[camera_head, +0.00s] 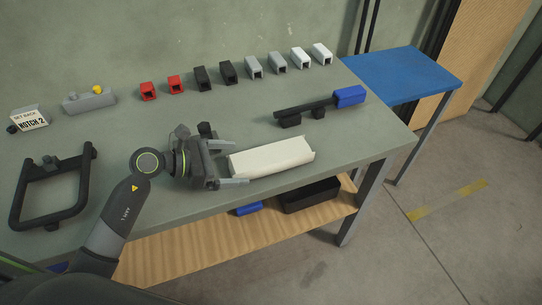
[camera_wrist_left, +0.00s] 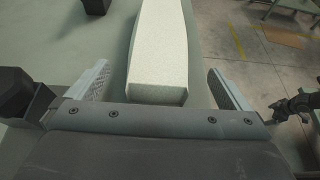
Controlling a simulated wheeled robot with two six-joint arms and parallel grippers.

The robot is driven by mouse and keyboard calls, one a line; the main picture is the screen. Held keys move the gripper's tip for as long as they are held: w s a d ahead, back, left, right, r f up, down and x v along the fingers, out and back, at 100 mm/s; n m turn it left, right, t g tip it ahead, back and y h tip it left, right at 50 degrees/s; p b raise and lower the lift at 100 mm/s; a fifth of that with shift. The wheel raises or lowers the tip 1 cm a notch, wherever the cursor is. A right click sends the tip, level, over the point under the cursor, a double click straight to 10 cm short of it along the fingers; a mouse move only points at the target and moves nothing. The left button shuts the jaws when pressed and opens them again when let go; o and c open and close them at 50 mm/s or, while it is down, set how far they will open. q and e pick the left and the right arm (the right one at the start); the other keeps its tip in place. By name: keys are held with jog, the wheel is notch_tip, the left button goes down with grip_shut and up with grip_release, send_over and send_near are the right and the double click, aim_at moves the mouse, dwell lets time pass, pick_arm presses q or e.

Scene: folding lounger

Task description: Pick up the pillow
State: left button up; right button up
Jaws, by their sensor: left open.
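The pillow (camera_head: 270,157) is a long white block lying on the grey-green workbench (camera_head: 300,95), close to its front edge. My left gripper (camera_head: 236,163) is open at the pillow's left end, its two fingers pointing right. In the left wrist view the pillow (camera_wrist_left: 159,55) runs away from me between the open fingers (camera_wrist_left: 157,88). There is a gap between the pillow and each finger. My right gripper is not clearly seen in the head view. A dark arm part shows at the right edge of the left wrist view, but I cannot tell its jaws.
A black frame (camera_head: 83,178) lies at the bench's left. A black bar with a blue end (camera_head: 350,96) lies behind the pillow. Several small red, black, grey and white blocks line the back. A blue table (camera_head: 405,72) stands at right. A wooden shelf (camera_head: 190,245) is below.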

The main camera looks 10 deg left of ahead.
aim_at(241, 162)
pick_arm(q)
jog(key=shift+w+d+f, duration=0.1)
jog(key=shift+w+d, duration=0.1)
jog(key=shift+d, duration=0.15)
jog(key=p+x, duration=0.1)
jog(key=x, duration=0.3)
jog(key=shift+w+p, duration=0.1)
jog(key=shift+p, duration=0.3)
jog(key=shift+w+d+f, duration=0.1)
jog(key=shift+d+f, duration=0.05)
jog(key=shift+f, duration=0.05)
pick_arm(e)
jog(key=shift+s+d+r, duration=0.1)
jog(key=shift+d+r, duration=0.15)
jog(key=shift+r, duration=0.25)
jog(key=shift+s+d+r, duration=0.1)
jog(key=shift+d+r, duration=0.1)
jog(key=shift+r, duration=0.25)
pick_arm(q)
jog(key=c, duration=1.1)
jog(key=shift+o, duration=0.2)
pick_arm(e)
jog(key=shift+a, duration=0.1)
